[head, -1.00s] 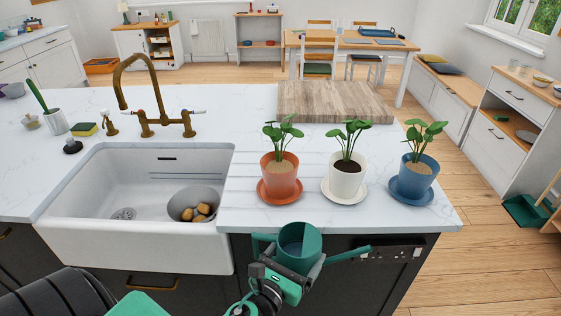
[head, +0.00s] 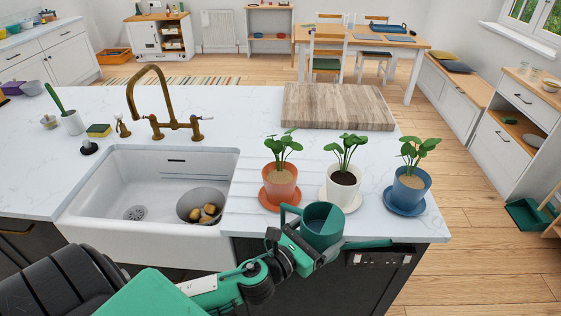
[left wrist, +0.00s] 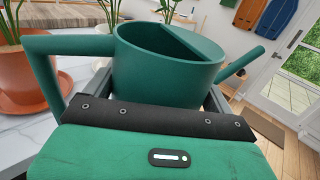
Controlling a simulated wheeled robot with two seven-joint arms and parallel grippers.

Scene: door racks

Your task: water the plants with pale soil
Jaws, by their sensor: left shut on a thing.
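Three potted plants stand in a row on the white counter, each on a saucer. The orange pot (head: 280,189) on the left and the blue pot (head: 409,188) on the right hold pale soil. The white pot (head: 342,189) in the middle holds dark soil. My left gripper (head: 309,252) is shut on the green watering can (head: 323,228), upright at the counter's front edge, in front of the orange and white pots. Its spout points right. The can (left wrist: 165,75) fills the left wrist view, with the orange pot (left wrist: 22,80) behind it at left. My right gripper is not in view.
A white sink (head: 150,230) with a grey bowl (head: 202,204) of brown items lies left of the pots. A brass tap (head: 160,110) rises behind it. A wooden board (head: 337,106) lies behind the plants.

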